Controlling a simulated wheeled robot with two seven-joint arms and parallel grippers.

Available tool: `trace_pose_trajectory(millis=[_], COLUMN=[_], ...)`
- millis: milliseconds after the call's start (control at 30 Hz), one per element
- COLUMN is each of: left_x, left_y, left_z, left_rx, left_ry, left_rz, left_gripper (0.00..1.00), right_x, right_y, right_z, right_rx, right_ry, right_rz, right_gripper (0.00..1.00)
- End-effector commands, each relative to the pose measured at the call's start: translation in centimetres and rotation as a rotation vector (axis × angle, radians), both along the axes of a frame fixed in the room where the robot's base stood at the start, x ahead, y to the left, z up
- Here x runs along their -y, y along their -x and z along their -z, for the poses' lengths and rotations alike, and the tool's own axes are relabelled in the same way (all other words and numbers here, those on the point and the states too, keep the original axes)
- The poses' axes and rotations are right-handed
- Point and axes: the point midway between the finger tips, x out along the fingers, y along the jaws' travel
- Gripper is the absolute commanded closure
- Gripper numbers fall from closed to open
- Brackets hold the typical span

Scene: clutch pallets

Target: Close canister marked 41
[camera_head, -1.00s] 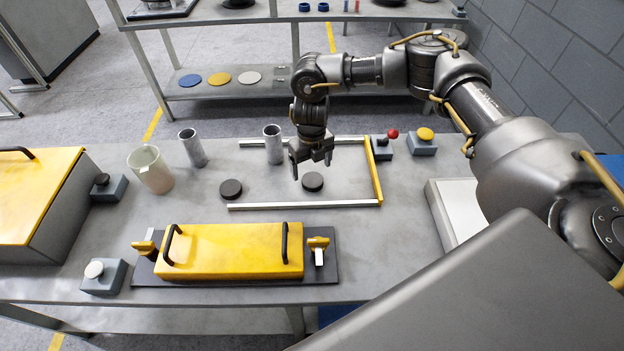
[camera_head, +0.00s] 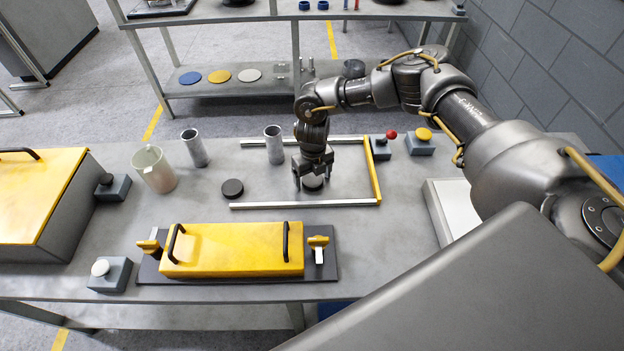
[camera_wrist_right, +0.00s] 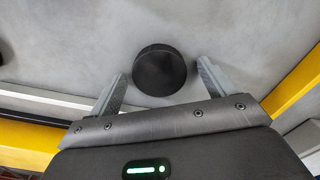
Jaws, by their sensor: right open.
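Two grey metal canisters stand open-topped on the table, one at the left (camera_head: 194,148) and one by the frame's back rail (camera_head: 274,145); I cannot read a number on either. Two black round lids lie flat on the table, a left one (camera_head: 232,188) and a right one (camera_head: 313,183). My right gripper (camera_head: 312,186) points down over the right lid. In the right wrist view that lid (camera_wrist_right: 159,70) lies between the two spread fingers, with gaps at both sides. My right gripper is open and holds nothing. My left gripper is not in view.
A metal rail frame (camera_head: 300,204) with a yellow right side surrounds the right lid. A beaker (camera_head: 154,170) stands left of the canisters. A yellow-topped case (camera_head: 232,250) lies in front. A red-knobbed box (camera_head: 381,149) and a yellow-button box (camera_head: 420,144) stand at right.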

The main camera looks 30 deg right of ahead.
Motion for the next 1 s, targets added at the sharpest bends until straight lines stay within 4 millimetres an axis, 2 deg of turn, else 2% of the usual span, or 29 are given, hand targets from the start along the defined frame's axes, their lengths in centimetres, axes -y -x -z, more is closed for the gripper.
trace_pose_trajectory(millis=[167, 533, 833, 1000], left_x=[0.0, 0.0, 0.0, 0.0], left_y=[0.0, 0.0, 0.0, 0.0], left_z=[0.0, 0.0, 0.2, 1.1], left_rx=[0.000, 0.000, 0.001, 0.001], left_ry=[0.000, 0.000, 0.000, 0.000], left_rz=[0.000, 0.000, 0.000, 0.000], left_gripper=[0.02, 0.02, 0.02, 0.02], right_x=[0.0, 0.0, -0.1, -0.1], right_y=[0.0, 0.0, 0.0, -0.1], right_z=[0.0, 0.0, -0.2, -1.4], right_rx=[0.000, 0.000, 0.001, 0.003], right_ry=[0.000, 0.000, -0.001, -0.002], right_rz=[0.000, 0.000, 0.000, -0.001], right_gripper=[0.17, 0.64, 0.64, 0.64])
